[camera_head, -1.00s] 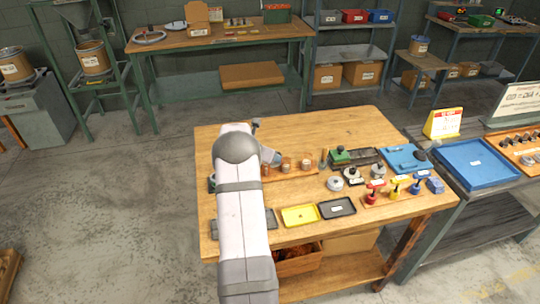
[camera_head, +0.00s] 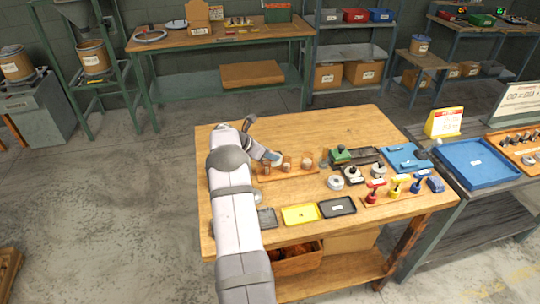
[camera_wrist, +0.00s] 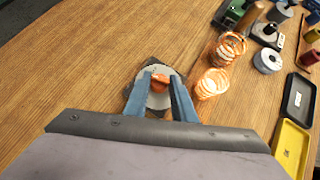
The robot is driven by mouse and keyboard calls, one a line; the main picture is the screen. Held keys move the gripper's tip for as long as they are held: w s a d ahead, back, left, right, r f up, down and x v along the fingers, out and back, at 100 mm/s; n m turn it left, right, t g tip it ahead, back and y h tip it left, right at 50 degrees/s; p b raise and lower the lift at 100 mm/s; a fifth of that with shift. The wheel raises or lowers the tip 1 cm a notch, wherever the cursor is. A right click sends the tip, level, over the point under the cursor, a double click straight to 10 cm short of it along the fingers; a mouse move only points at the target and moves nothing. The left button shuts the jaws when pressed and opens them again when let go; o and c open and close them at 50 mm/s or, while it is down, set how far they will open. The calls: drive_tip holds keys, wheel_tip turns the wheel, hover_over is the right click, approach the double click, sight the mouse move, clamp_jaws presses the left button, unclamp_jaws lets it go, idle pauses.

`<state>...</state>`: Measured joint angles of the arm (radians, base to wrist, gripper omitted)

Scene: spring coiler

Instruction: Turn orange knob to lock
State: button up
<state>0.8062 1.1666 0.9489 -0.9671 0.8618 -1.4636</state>
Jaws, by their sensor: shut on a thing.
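The orange knob (camera_wrist: 160,80) shows in the wrist view on top of a round grey disc (camera_wrist: 156,98) with a dark base beneath it on the wooden table. My gripper (camera_wrist: 160,82) has its two blue fingers on either side of the knob, shut on it. In the head view my arm reaches over the left part of the table, and the blue gripper (camera_head: 271,157) shows only in part. The knob cannot be made out there.
Copper coils (camera_wrist: 213,83) stand on a wooden rack (camera_head: 284,172) right of the gripper. A yellow tray (camera_head: 300,214) and a black tray (camera_head: 337,207) lie at the table's front. Colored-handled tools (camera_head: 396,186) stand at the right. The back of the table (camera_head: 310,127) is clear.

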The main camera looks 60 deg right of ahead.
drive_tip(key=shift+w+r+m+g+b, duration=0.1)
drive_tip(key=shift+m+g+b, duration=0.3)
drive_tip(key=shift+m, duration=0.2)
drive_tip(key=o, duration=1)
drive_tip(key=shift+r+n+t+p, duration=0.1)
drive_tip(key=shift+n+t+p, duration=0.2)
drive_tip(key=shift+n+p, duration=0.35)
